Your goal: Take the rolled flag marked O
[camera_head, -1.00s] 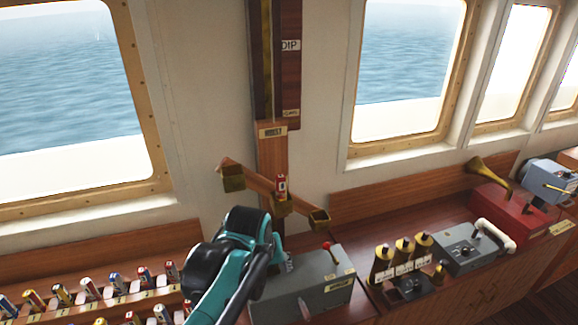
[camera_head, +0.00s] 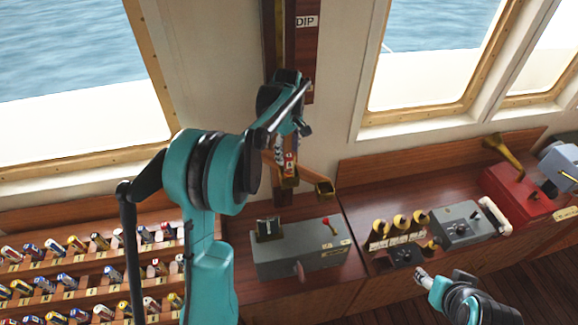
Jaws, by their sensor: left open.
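My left arm rises from the bottom left and bends over toward the brass cups. My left gripper (camera_head: 281,147) is open, just above the middle cup and partly hidden by its own arm. A red and white rolled flag (camera_head: 290,162) stands upright in the middle brass cup (camera_head: 288,181); I cannot tell if they touch. Many rolled flags lie in the slanted rack (camera_head: 90,267) at the lower left, such as a red and yellow one (camera_head: 76,243). Their letters are too small to read, so I cannot tell which is marked O. My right gripper (camera_head: 421,273) is at the lower right, its jaws unclear.
A grey box (camera_head: 300,250) with a red-knobbed lever stands on the counter below the cups. Several brass-topped cylinders (camera_head: 400,225), a grey console (camera_head: 460,222) and a red box with a horn (camera_head: 520,195) stand to the right. A wooden post marked DIP (camera_head: 305,45) rises behind.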

